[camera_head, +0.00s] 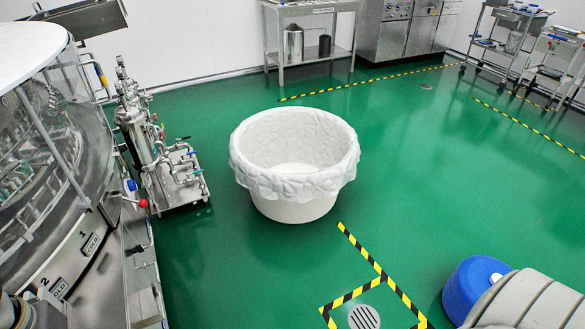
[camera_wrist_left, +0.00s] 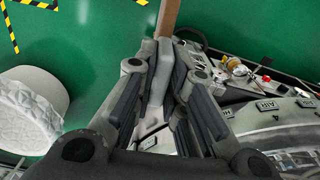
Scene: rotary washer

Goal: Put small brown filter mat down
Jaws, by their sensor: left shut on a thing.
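The small brown filter mat (camera_wrist_left: 168,16) shows as a narrow brown strip at the top of the left wrist view, seen edge-on and cut off by the picture's edge. My left gripper (camera_wrist_left: 163,50) is shut on its near end and holds it out past the fingertips. Green floor shows on both sides of the mat. The mat and my left gripper are not visible in the head view. My right gripper is in neither view.
A white lined tub (camera_head: 292,205) stands on the green floor; it also shows at left in the wrist view (camera_wrist_left: 35,140). The rotary washer (camera_head: 50,170) and a piped filter unit (camera_head: 160,150) are at left. A steel table (camera_head: 312,10) stands at the back. Open floor lies right of the tub.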

